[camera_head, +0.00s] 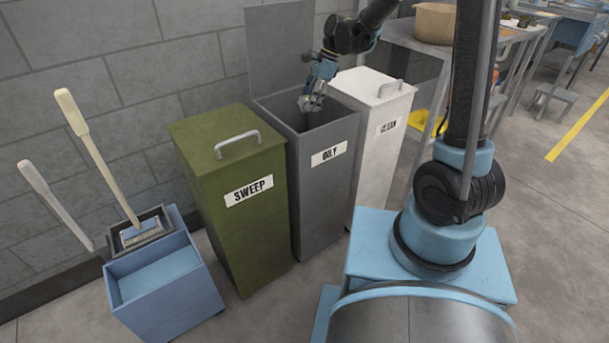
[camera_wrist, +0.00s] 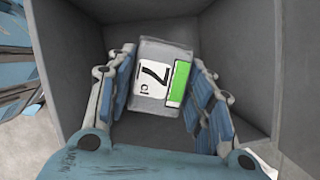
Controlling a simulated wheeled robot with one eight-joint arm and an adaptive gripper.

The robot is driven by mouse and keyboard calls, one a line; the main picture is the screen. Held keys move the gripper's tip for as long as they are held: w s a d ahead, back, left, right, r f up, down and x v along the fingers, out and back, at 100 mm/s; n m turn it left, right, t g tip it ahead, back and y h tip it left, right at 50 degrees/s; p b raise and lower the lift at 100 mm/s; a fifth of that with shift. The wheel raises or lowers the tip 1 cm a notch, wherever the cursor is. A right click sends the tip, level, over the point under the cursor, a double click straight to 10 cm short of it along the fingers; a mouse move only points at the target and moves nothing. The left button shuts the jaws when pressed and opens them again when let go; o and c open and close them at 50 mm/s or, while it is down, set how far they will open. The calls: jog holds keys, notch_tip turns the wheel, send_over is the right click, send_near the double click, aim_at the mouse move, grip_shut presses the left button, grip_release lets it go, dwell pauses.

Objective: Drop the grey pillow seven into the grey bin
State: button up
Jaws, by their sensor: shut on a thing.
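The grey bin (camera_head: 330,185) carries an OILY label and stands between the green and white bins, its lid raised against the wall. My gripper (camera_head: 312,103) is over the bin's open mouth, pointing down. In the wrist view my gripper (camera_wrist: 158,95) is shut on the grey pillow seven (camera_wrist: 160,77), which shows a white panel with a 7 and a green patch. The grey walls of the bin (camera_wrist: 232,50) surround the pillow in that view. The pillow is hard to make out in the head view.
A green SWEEP bin (camera_head: 232,200) with a shut lid stands to the left. A white CLEAN bin (camera_head: 382,150) with a shut lid stands to the right. A blue box (camera_head: 165,290) and long-handled tools (camera_head: 95,150) are at far left.

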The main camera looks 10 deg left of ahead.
jog(key=shift+f, duration=0.15)
jog(key=o, duration=1.2)
jog(key=v, duration=1.2)
